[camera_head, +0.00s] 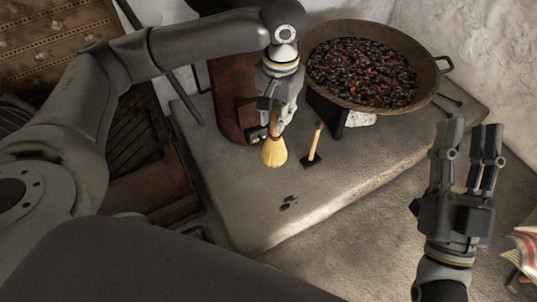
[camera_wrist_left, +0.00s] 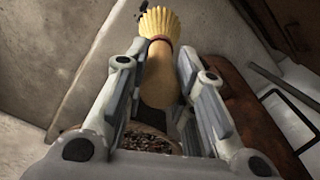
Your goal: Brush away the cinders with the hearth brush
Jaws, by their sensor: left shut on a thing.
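The hearth brush (camera_head: 273,152) has pale yellow bristles and a wooden handle. My left gripper (camera_head: 275,122) is shut on its handle, with the bristles hanging down over the stone hearth. In the left wrist view the brush (camera_wrist_left: 160,72) sits between the fingers, bristles pointing away. The cinders (camera_head: 288,202) are a small dark cluster on the hearth slab, below and slightly right of the bristles in the head view, apart from them. I cannot tell whether the bristles touch the stone. My right gripper (camera_head: 469,142) is empty with its fingers parted, off the hearth's right side.
A wide pan of glowing coals (camera_head: 364,66) stands at the back of the stone hearth (camera_head: 232,212). A striped cloth (camera_head: 526,245) is at the right edge.

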